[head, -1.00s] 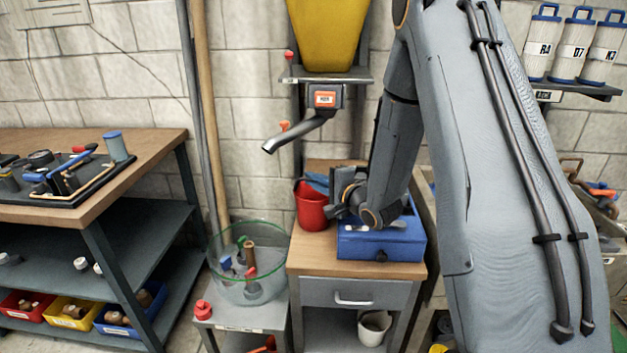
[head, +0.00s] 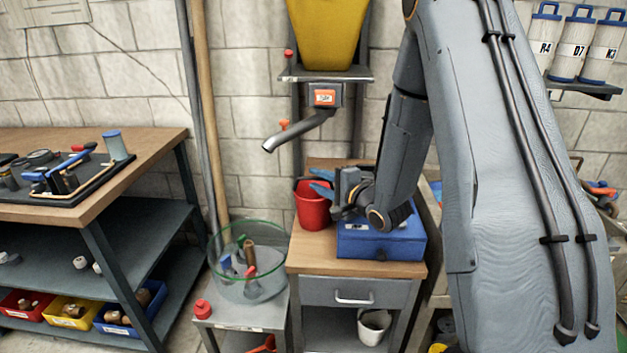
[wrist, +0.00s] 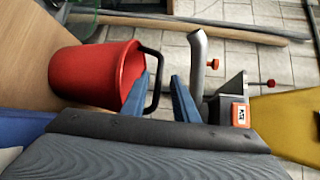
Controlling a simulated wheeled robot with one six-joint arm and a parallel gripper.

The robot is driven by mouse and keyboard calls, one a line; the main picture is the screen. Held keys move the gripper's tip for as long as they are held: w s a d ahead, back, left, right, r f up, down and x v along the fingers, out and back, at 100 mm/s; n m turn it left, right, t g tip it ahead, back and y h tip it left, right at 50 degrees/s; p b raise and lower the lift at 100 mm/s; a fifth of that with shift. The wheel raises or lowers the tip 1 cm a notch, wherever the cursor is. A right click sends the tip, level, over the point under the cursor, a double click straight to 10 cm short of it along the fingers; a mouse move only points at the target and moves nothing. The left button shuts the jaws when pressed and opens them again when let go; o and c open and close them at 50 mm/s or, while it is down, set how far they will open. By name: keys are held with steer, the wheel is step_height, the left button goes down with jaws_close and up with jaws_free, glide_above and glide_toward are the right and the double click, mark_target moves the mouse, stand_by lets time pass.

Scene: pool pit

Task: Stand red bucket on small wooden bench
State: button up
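The red bucket (head: 313,212) stands upright on the wood-topped cabinet (head: 305,250), left of a blue box. My gripper (head: 322,181) is at the bucket's rim, coming from the right, with its blue fingers over the bucket's top. In the wrist view the bucket (wrist: 88,76) lies sideways in the picture, its black handle sticking out past the rim. My gripper's fingers (wrist: 166,98) are apart there, and the handle shows in the gap between them. I cannot tell whether either finger touches it. I cannot make out a small wooden bench in these frames.
The blue box (head: 382,238) sits close under my wrist. A grey spout (head: 300,130) below a yellow hopper (head: 326,30) hangs above the bucket. A glass bowl (head: 250,275) stands on a lower stand to the left. A large workbench (head: 150,148) is further left.

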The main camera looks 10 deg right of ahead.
steer(key=v, duration=0.9)
steer(key=shift+s+d+r+b, duration=0.15)
steer(key=shift+s+b, duration=0.2)
